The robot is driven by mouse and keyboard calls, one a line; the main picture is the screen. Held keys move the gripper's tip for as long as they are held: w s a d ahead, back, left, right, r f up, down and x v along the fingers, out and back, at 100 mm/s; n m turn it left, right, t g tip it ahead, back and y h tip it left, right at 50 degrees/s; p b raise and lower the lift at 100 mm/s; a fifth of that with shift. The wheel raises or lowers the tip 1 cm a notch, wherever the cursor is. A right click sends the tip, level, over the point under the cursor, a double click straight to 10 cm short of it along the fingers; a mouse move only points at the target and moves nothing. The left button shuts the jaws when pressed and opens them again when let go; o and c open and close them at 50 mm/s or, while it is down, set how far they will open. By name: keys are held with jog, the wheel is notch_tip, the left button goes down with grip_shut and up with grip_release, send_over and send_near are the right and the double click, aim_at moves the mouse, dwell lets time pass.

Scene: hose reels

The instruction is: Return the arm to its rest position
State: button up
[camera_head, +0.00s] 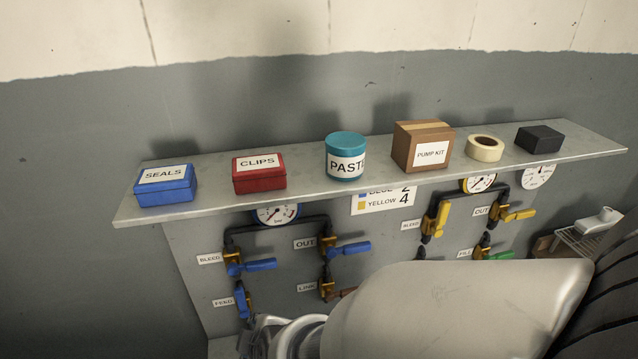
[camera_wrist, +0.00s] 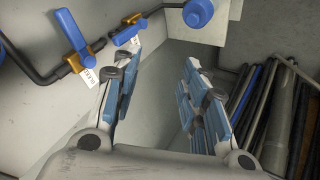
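My gripper (camera_wrist: 160,108) is open in the wrist view, its two blue-padded fingers apart with nothing between them. Past the fingers is a bare grey surface. In the head view my pale arm (camera_head: 450,310) reaches across the lower right, in front of the valve panel (camera_head: 205,275), and hides part of it. The gripper end is only partly seen at the bottom of that view. In the wrist view, blue-handled valves (camera_wrist: 72,35) lie beyond the left finger; I cannot tell whether the finger touches anything.
A shelf (camera_head: 310,195) above the panel holds a blue seals box (camera_head: 165,187), red clips box (camera_head: 259,174), teal paste tub (camera_head: 345,150), pump kit box (camera_head: 422,145), tape roll (camera_head: 485,148) and black block (camera_head: 539,138). Dark rods (camera_wrist: 275,115) stand right of my gripper.

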jog(key=s+d+r+m+b, duration=0.2)
jog(key=d+r+m, duration=0.5)
jog(key=d, duration=0.4)
jog(key=s+d+r+m+h, duration=0.1)
jog(key=s+d+m+h, duration=0.1)
jog(key=s+d+m, duration=0.2)
jog(key=s+d+r+m+g+h+b, duration=0.1)
jog(key=s+d+m, duration=0.4)
jog(key=d, duration=0.5)
jog(key=shift+m+g+h, duration=0.3)
jog(key=shift+m+h, duration=0.2)
jog(key=shift+h, duration=0.1)
